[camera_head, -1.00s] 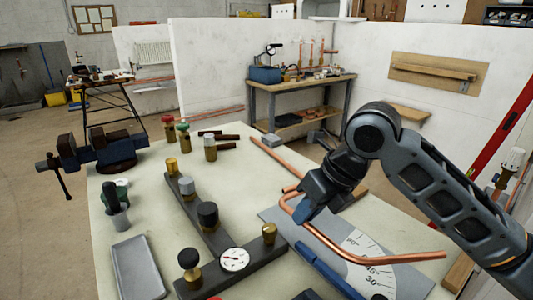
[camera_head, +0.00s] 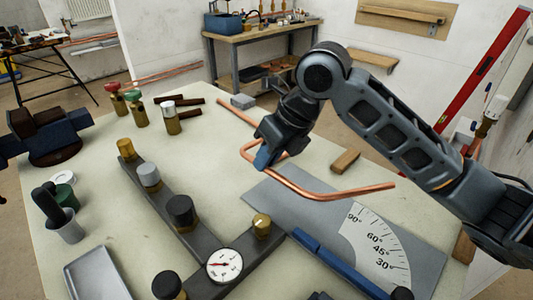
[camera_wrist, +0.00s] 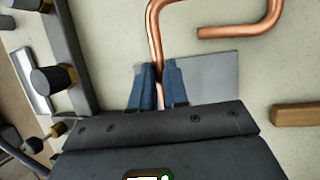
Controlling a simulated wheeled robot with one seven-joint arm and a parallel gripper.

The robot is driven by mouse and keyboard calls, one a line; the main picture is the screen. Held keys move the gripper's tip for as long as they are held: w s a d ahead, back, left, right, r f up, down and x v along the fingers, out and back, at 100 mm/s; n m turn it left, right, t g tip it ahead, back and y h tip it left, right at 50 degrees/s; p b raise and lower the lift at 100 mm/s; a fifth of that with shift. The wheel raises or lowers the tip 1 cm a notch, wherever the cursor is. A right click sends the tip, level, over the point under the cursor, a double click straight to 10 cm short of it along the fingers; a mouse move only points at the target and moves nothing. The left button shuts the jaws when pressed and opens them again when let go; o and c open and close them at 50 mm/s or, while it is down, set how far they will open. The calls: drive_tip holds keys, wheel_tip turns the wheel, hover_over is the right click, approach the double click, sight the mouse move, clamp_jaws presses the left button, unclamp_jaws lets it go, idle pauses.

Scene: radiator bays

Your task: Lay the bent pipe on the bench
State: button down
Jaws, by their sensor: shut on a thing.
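The bent copper pipe (camera_head: 322,195) is held in my gripper (camera_head: 266,157) above the bench (camera_head: 325,145). One long arm of it reaches right over the grey angle plate, and its bend lies left of the fingers. In the wrist view the blue fingers of my gripper (camera_wrist: 158,82) are shut on the pipe (camera_wrist: 153,30), which runs up from between them and curves right. Whether any part of the pipe touches the bench I cannot tell. Another straight copper length (camera_head: 235,112) shows behind my gripper, partly hidden by it.
The grey angle plate (camera_head: 285,205) with a blue lever (camera_head: 335,262) lies under the pipe. A dark manifold with valve knobs and a gauge (camera_head: 225,264) stands left. A wooden block (camera_head: 345,161) lies right of my gripper. Bare bench top shows behind and left of the pipe.

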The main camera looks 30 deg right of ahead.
drive_tip(key=shift+f+b, duration=0.5)
drive_tip(key=shift+f, duration=0.15)
drive_tip(key=shift+h+b, duration=0.35)
drive_tip(key=shift+h, duration=0.05)
drive_tip(key=shift+a+b, duration=0.1)
drive_tip(key=shift+b, duration=0.25)
drive_tip(key=shift+a, duration=0.1)
idle(0.7)
